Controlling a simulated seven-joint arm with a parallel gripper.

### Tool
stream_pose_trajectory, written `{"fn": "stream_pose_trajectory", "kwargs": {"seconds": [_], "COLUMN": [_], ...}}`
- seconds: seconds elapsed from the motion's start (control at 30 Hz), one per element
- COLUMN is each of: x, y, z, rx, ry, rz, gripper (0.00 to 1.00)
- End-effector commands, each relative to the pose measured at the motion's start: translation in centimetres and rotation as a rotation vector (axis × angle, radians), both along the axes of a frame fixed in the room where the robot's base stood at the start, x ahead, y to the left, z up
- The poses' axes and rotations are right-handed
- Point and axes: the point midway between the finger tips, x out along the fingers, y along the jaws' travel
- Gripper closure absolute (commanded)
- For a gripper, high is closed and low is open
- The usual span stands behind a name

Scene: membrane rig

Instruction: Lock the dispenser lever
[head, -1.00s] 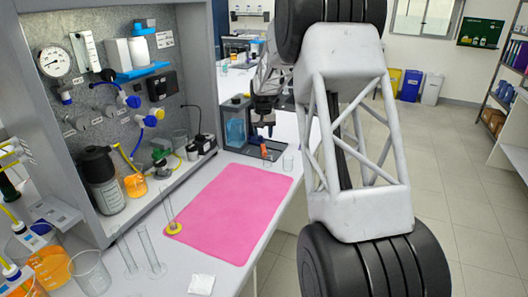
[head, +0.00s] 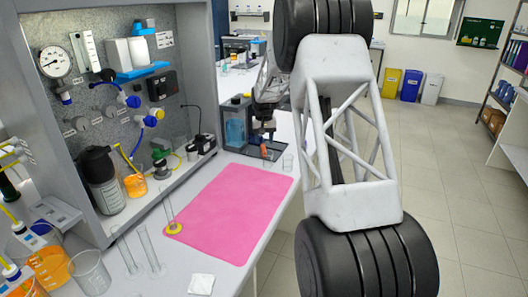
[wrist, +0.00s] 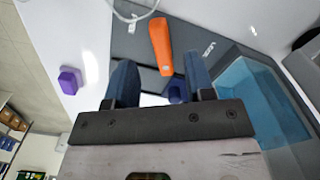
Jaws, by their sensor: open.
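The dispenser (head: 237,125) is a grey unit with a blue tank, standing on the bench beyond the pink mat. Its orange lever (head: 263,151) shows small below my gripper (head: 266,127) in the head view. In the wrist view the orange lever (wrist: 161,45) lies ahead of and between the two blue fingers of my gripper (wrist: 160,65), which are apart with nothing held. The lever points up and slightly left there, over a grey surface with small lettering beside it. I cannot tell how far the fingers are from the lever. The blue tank (wrist: 262,95) is right of the fingers.
A purple block (wrist: 70,80) lies left of the fingers, and another purple piece (wrist: 176,93) shows between them. Clear glasses (head: 287,161) stand near the dispenser. The pink mat (head: 232,207) is bare except at its left edge, where a yellow-based cylinder (head: 172,222) stands.

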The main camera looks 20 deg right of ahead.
Motion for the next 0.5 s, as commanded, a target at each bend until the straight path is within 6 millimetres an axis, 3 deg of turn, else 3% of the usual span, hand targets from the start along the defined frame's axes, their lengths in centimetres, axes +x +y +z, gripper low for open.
{"fn": "stream_pose_trajectory", "kwargs": {"seconds": [0.2, 0.5], "x": [-0.1, 0.0], "y": [0.0, 0.0], "z": [-2.8, -5.5], "rx": [0.001, 0.001], "ry": [0.003, 0.002], "rz": [0.000, 0.000], "gripper": [0.51, 0.51]}}
